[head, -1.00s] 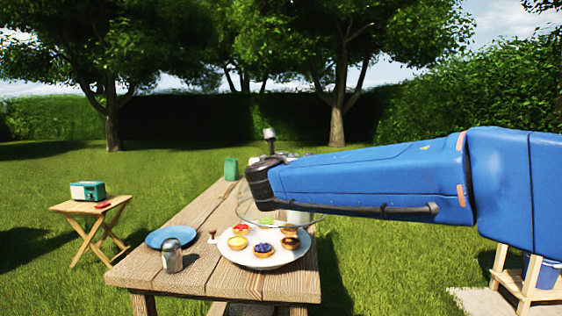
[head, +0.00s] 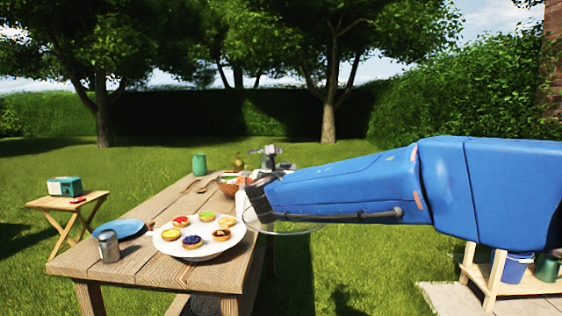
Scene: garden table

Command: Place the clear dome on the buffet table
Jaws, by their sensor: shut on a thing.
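The clear dome (head: 290,232) shows as a faint transparent rim below and behind my arm, just right of the table edge. My arm hides most of it. My gripper (head: 268,160) is at the arm's far end, partly hidden, and is shut on the dome, holding it up off the table. The wooden buffet table (head: 150,262) stands at the left. On its near part is a white plate (head: 172,246) with several small fruit tarts, uncovered, left of the dome.
A metal shaker (head: 108,246) and a blue plate (head: 122,228) sit left of the tarts. A bowl of food (head: 232,184), wooden utensils and a green cup (head: 199,164) are farther back. A side table with a radio (head: 65,187) stands at left; a shelf with buckets (head: 517,267) at right.

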